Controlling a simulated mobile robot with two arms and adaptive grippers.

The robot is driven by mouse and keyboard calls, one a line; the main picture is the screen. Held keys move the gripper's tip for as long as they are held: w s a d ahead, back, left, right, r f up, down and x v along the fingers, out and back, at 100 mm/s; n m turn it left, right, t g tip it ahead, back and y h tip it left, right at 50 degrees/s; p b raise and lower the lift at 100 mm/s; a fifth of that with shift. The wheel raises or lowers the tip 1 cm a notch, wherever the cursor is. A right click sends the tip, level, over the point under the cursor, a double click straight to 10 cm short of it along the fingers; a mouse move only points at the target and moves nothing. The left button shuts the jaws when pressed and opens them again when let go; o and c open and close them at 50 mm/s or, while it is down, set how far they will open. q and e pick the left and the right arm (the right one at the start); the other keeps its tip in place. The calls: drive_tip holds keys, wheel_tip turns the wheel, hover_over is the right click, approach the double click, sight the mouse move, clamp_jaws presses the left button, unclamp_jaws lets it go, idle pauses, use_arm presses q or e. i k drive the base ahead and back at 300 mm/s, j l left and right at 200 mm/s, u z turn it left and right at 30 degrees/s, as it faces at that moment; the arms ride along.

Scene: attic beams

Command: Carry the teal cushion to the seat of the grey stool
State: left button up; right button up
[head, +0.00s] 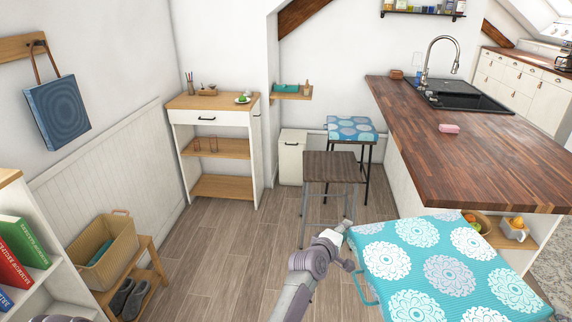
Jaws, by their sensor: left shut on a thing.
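The teal cushion (440,265) with white and grey floral medallions fills the lower right of the head view, close to me. My left gripper (349,243) is shut on the teal cushion at its left edge. A teal loop hangs from that edge. The grey stool (329,165), with a brownish seat and grey metal legs, stands ahead, beyond the gripper and to the left of the counter. Its seat is bare. My right gripper is not in view.
A dark-legged stool (367,165) with a blue patterned cushion (350,128) stands just behind the grey stool. The wooden counter (470,150) is at right. A shelf cabinet (214,118) and bench with basket (103,245) stand left. The floor (235,235) between is clear.

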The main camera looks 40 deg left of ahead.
sight(328, 163)
drive_tip(key=i+j+u, duration=0.4)
drive_tip(key=i+u, duration=0.25)
drive_tip(key=i+j, duration=0.15)
drive_tip(key=i, duration=0.5)
drive_tip(key=i+j, duration=0.2)
drive_tip(key=i, duration=0.5)
drive_tip(key=i+j, duration=0.15)
drive_tip(key=i, duration=0.5)
drive_tip(key=i+j, duration=0.15)
drive_tip(key=i, duration=0.5)
